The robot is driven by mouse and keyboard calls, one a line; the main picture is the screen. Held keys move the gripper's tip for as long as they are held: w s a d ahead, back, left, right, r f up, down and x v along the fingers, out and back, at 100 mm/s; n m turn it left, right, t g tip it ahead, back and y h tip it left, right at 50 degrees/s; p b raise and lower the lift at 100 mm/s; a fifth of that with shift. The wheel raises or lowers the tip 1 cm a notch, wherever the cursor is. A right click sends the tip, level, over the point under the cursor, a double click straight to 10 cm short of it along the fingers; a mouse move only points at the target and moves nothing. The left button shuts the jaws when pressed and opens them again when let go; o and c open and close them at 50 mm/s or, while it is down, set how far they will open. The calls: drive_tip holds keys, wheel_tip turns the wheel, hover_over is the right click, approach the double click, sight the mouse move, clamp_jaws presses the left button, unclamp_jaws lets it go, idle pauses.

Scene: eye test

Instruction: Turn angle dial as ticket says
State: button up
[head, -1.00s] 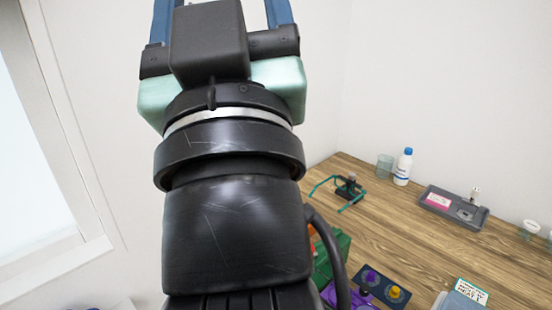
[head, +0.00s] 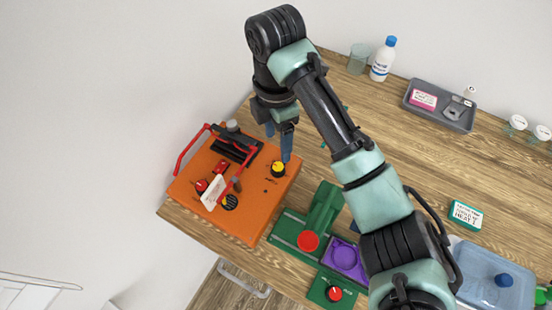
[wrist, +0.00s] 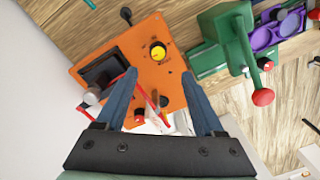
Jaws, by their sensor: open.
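A yellow dial (head: 278,168) with a dark base sits near the right edge of an orange box (head: 245,222). It also shows in the wrist view (wrist: 158,52), with small marks too fine to read. I cannot tell which is the angle dial. A white card (head: 213,192) stands tilted on the box; its writing is unreadable. My gripper (head: 279,138) is open and empty, its blue fingers just behind and above the first dial. In the wrist view the fingertips (wrist: 160,78) frame the orange box.
A red handle frame (head: 192,150) rises from the box, near my fingers. A green press (head: 320,215) with a red knob, a purple tray (head: 345,258) and a red dial (head: 334,293) stand to the right.

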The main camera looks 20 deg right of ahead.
sight(277, 167)
wheel_tip(277, 167, down, 10)
drive_tip(key=shift+f, duration=0.1)
idle(0.4)
clamp_jaws()
